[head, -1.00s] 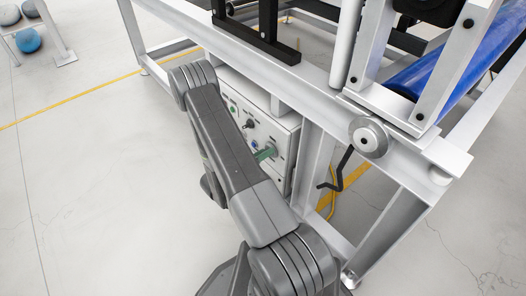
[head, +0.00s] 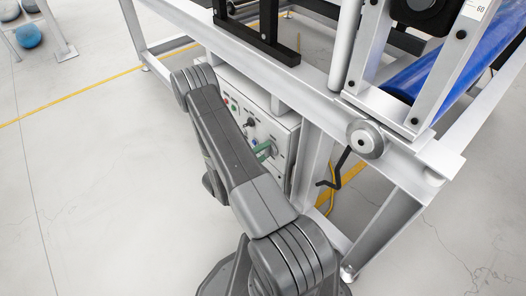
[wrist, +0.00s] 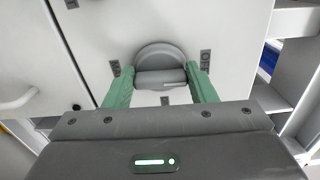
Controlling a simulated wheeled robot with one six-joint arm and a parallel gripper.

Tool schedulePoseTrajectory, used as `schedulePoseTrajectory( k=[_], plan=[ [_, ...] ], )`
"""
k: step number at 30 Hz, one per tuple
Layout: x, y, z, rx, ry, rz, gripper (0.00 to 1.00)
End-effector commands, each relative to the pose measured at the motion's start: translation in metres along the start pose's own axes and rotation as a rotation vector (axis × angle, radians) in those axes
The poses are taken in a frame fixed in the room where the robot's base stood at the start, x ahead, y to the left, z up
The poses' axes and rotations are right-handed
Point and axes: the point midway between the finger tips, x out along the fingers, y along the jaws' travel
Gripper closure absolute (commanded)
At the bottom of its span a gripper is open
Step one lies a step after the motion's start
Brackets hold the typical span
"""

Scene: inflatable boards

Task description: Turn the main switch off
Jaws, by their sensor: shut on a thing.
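The main switch (wrist: 160,53) is a grey round dial with a bar handle on a light panel. My arm hides part of that box, and the switch is hard to make out there.
The control box has several small buttons and knobs (head: 250,123). It hangs under a grey metal frame (head: 310,85). A crank (head: 365,138) sticks out to the right, with a blue roll (head: 440,75) above.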

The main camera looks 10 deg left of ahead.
Motion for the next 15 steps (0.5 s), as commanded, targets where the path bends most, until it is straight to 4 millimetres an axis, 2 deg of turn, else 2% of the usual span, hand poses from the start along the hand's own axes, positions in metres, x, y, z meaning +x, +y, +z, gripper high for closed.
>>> schedulePoseTrajectory(
  k=[15],
  plan=[
    [-0.0001,0.0009,-0.0001,-0.052,-0.001,0.001,0.72]
  ],
)
